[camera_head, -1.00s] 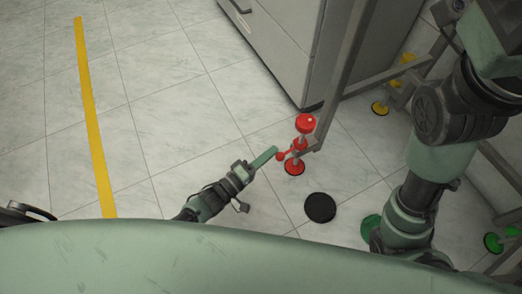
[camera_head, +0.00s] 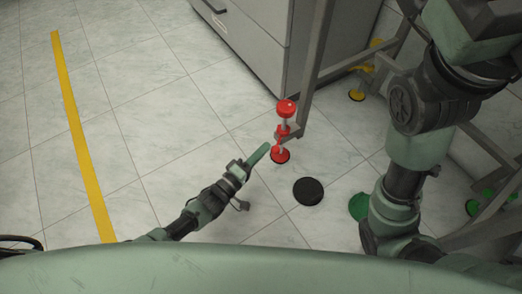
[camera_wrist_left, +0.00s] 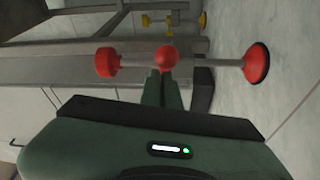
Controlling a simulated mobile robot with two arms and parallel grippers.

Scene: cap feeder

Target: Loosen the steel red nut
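The red nut (camera_head: 283,131) sits midway on an upright steel rod between a red top cap (camera_head: 286,108) and a red foot (camera_head: 280,156). In the left wrist view a round red part (camera_wrist_left: 166,57) is at the middle of the rod, with the red cap (camera_wrist_left: 107,62) to its left and the red foot (camera_wrist_left: 257,62) to its right. My left gripper (camera_head: 266,147) is beside the rod, just below the nut's level. Its fingers (camera_wrist_left: 162,78) look close together, with their tips at the round red part; I cannot tell whether they grip it. My right gripper is not visible.
The rod is fixed to a grey metal frame (camera_head: 310,75) beside a grey cabinet (camera_head: 260,45). A black disc (camera_head: 308,191) and a green foot (camera_head: 359,207) are on the floor nearby. My right arm fills the right side. The tiled floor on the left is open, with a yellow stripe (camera_head: 80,130).

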